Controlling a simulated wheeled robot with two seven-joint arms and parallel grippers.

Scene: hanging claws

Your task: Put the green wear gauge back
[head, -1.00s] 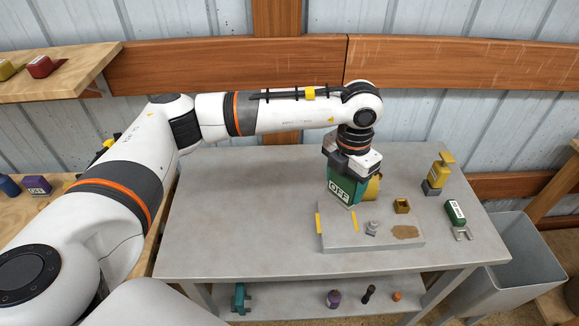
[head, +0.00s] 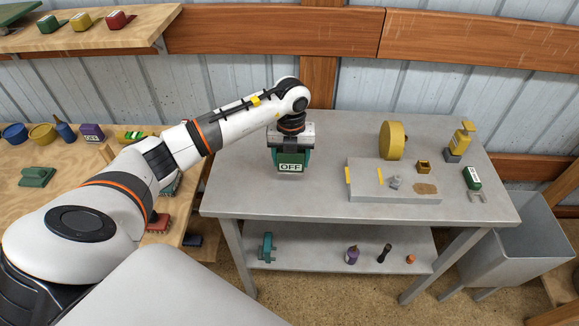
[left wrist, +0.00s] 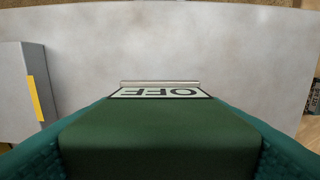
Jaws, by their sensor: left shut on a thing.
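My left gripper (head: 291,145) is shut on a green block (head: 291,160) with a white OFF label and holds it at the left part of the grey table. The block fills the lower part of the left wrist view (left wrist: 160,140), its label toward the table. Whether it touches the table is hard to tell. Another green piece (head: 472,178) with a white label lies at the table's right end, beside a small grey fork. I cannot tell by looks which green thing is the wear gauge. My right gripper is not in view.
A grey slab (head: 362,192) with yellow strips stands right of the gripper, with a yellow disc (head: 392,141) behind it. A yellow tool (head: 460,142) stands at the back right. A wooden bench (head: 60,155) at left holds several coloured things. The grey table's (head: 250,195) left half is mostly clear.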

